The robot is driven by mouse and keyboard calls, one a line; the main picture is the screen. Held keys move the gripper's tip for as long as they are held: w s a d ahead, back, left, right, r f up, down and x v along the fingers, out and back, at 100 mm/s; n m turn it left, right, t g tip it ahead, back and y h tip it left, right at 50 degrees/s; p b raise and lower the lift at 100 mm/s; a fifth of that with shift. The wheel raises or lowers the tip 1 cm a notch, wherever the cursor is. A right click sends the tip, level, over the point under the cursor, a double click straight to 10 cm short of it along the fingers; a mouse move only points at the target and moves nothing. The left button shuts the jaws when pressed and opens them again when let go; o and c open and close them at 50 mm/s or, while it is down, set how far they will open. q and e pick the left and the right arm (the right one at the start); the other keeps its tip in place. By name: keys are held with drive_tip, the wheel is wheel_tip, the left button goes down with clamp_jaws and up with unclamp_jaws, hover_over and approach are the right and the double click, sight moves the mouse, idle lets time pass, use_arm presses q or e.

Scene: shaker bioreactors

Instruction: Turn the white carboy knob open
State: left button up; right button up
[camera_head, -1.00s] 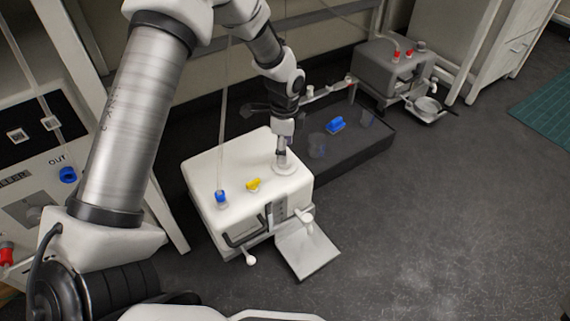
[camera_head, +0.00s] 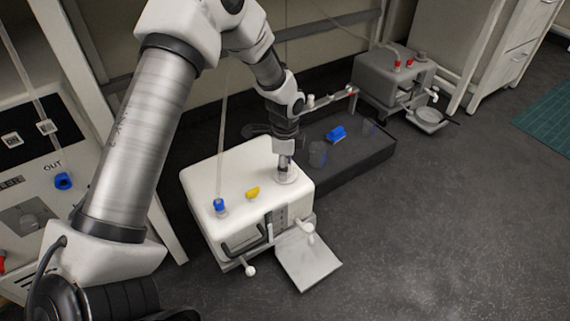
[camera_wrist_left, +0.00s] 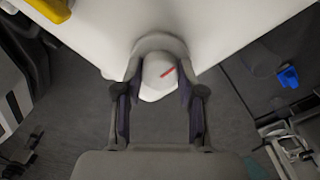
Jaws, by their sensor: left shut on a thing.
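The white carboy (camera_head: 232,172) stands on the floor in the middle of the head view. Its white knob (camera_wrist_left: 158,80) is at the top, near the back right corner. In the left wrist view the knob shows a short slanted red mark and lies between the two fingers. My left gripper (camera_head: 284,167) points down from above and is shut on this knob. In the head view the fingers and wrist mostly hide the knob. My right gripper is not in view.
A blue fitting with a tube (camera_head: 219,205) and a yellow piece (camera_head: 253,192) sit on the carboy's top. A white flap (camera_head: 309,262) lies at its front. A dark tray (camera_head: 355,156) holds a blue item (camera_head: 336,134). A grey carboy (camera_head: 388,82) stands behind. Floor at right is clear.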

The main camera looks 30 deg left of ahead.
use_arm(q)
drive_tip(key=n+p, duration=0.2)
drive_tip(key=p, duration=0.2)
drive_tip(key=r+n+p, duration=0.1)
drive_tip(key=n+p, duration=0.1)
drive_tip(key=p, duration=0.3)
drive_tip(key=shift+s, duration=0.1)
drive_tip(key=n+p, duration=0.5)
drive_tip(key=p, duration=0.1)
drive_tip(key=n+p, duration=0.3)
drive_tip(key=p, duration=0.1)
drive_tip(key=shift+f+n, duration=0.25)
drive_tip(key=shift+n, duration=0.05)
drive_tip(key=n+p, duration=0.2)
drive_tip(key=n, duration=0.1)
drive_tip(key=shift+f, duration=0.1)
drive_tip(key=shift+f+n+p, duration=0.1)
drive_tip(key=shift+n+p, duration=0.7)
drive_tip(key=shift+n, duration=0.2)
drive_tip(key=shift+f, duration=0.1)
drive_tip(key=o, duration=1.1)
drive_tip(key=shift+o, duration=0.2)
